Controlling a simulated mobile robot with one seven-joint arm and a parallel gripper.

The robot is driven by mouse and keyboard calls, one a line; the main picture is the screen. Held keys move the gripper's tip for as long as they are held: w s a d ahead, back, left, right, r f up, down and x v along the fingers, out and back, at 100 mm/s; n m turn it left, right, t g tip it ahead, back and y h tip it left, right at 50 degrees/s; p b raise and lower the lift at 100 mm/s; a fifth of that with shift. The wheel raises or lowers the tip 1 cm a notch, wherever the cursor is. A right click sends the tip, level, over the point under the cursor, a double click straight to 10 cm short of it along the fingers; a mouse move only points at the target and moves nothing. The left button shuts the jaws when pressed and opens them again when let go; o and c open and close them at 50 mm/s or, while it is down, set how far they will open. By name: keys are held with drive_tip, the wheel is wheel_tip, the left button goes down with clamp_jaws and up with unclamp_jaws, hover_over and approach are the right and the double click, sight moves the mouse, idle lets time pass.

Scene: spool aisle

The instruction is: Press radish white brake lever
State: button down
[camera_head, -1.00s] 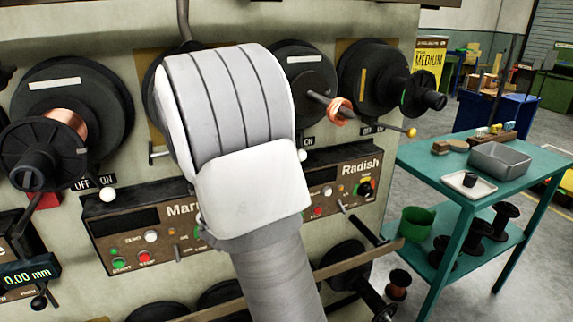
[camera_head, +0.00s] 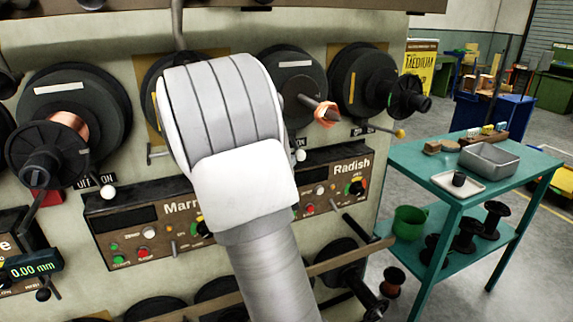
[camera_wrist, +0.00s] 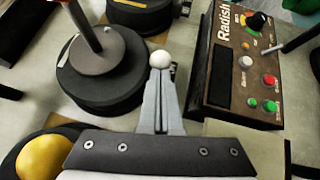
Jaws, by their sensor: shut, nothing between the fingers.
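The white ball knob (camera_wrist: 160,59) of a brake lever is beside the Radish panel (camera_wrist: 238,65) in the wrist view. The same knob (camera_head: 300,155) shows in the head view just right of my arm, up and left of the Radish label. My gripper (camera_wrist: 160,82) is shut and empty, its fingertips right at the knob in the wrist view. I cannot tell whether they touch it. The lever's shaft is mostly hidden behind the fingers. In the head view my wrist hides the fingers.
A dark spool (camera_wrist: 100,72) stands left of the fingers, with a rod sticking out. A yellow ball (camera_wrist: 45,157) is close at lower left. A teal table (camera_head: 410,165) with a tray (camera_head: 488,160) stands right of the machine. Open floor lies beyond it.

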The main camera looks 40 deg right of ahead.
drive_tip(key=shift+s+d+p, duration=0.6)
drive_tip(key=shift+s+d, duration=0.05)
drive_tip(key=shift+d, duration=0.3)
drive_tip(key=s+d+p, duration=0.1)
drive_tip(key=s+d, duration=0.1)
drive_tip(key=d, duration=0.6)
drive_tip(key=shift+s+p, duration=0.2)
drive_tip(key=shift+p, duration=0.2)
drive_tip(key=shift+a+f, duration=0.1)
drive_tip(key=shift+a, duration=0.05)
